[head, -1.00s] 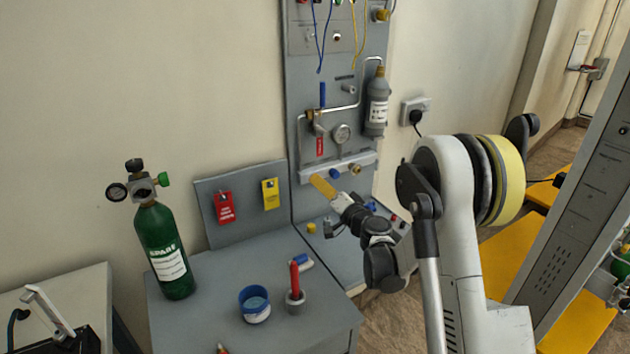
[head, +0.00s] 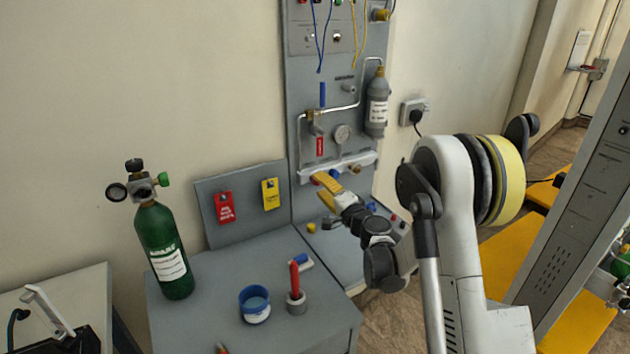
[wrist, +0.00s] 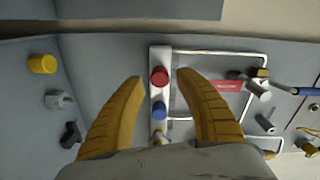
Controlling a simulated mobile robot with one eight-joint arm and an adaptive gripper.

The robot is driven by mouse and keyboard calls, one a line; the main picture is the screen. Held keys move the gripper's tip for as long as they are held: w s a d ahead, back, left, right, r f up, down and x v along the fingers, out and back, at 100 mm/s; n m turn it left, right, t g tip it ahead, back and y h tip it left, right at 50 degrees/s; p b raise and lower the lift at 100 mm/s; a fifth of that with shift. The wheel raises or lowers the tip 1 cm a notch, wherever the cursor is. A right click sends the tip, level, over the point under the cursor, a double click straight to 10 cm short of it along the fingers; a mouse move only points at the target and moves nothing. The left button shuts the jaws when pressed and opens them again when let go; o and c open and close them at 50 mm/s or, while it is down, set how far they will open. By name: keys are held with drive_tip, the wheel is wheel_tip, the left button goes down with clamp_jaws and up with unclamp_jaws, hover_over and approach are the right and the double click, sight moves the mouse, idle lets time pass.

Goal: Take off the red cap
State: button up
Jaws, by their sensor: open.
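The red cap (wrist: 159,76) sits on the pale manifold bar (wrist: 160,57) in the wrist view, with the blue cap (wrist: 159,111) beside it. In the head view the red cap (head: 315,181) shows only in part, close to my yellow fingers. The blue cap (head: 334,174) is to its right on the bar. My gripper (wrist: 160,78) is open, with one finger on each side of the red cap in the wrist view. Its fingers appear apart from the cap, and nothing is held. In the head view my gripper (head: 322,190) is in front of the bar's left end.
A green cylinder (head: 165,250), a blue tub (head: 254,304) and a red stick (head: 295,275) stand on the left bench.

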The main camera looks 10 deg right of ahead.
drive_tip(key=shift+m, duration=1.2)
drive_tip(key=m, duration=0.3)
drive_tip(key=shift+m, duration=0.4)
drive_tip(key=shift+m, duration=1.6)
drive_tip(key=shift+m, duration=1.7)
